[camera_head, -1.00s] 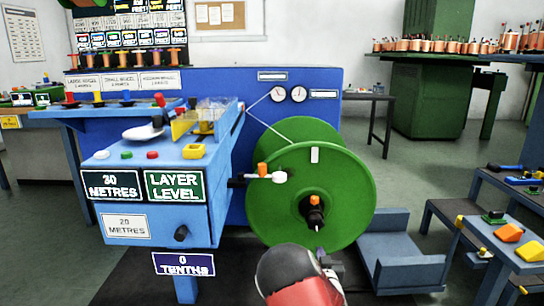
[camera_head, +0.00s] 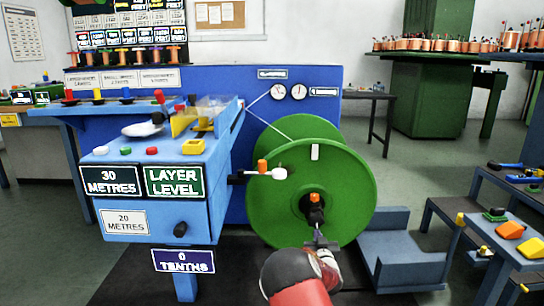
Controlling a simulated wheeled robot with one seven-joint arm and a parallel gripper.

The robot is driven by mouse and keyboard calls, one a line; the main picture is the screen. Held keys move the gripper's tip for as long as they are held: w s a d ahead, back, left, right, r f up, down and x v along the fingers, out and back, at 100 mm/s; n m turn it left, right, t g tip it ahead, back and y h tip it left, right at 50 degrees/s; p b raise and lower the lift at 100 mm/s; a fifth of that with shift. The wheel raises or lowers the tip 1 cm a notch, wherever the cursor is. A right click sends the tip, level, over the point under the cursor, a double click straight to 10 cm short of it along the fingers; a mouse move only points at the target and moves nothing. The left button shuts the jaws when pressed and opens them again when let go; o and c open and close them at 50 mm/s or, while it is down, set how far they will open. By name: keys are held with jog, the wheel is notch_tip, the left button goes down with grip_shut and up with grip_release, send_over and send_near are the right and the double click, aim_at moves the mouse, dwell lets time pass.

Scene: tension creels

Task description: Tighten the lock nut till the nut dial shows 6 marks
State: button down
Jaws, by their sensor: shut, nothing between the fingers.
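A large green reel (camera_head: 350,190) stands in front of the blue machine. At its centre is a dark hub with an orange-topped piece (camera_head: 314,198), which looks like the lock nut. My gripper (camera_head: 319,238) is just below this hub, in front of the reel face, with its fingers shut and empty. Whether it touches the hub's dark stem is too small to tell. Two round white dials (camera_head: 278,92) (camera_head: 299,92) sit on the blue back panel; their marks are unreadable. I cannot tell which dial is the nut dial. A sign under the box reads 0 TENTHS (camera_head: 183,261).
The blue control box (camera_head: 160,225) at left carries signs reading 30 METRES, LAYER LEVEL and 20 METRES, and a dark knob (camera_head: 180,230). An orange-and-white piece (camera_head: 264,171) juts beside the reel. A blue-grey cradle (camera_head: 400,255) stands to the right, with low benches beyond.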

jog(key=shift+r, duration=0.4)
dwell(0.7)
jog(key=shift+a+r+b, duration=0.3)
jog(key=shift+a+b, duration=0.1)
jog(key=shift+b, duration=2.45)
jog(key=shift+f+b, duration=0.3)
jog(key=shift+b, duration=0.2)
jog(key=s+b, duration=0.3)
jog(key=s, duration=0.3)
jog(key=shift+f, duration=0.4)
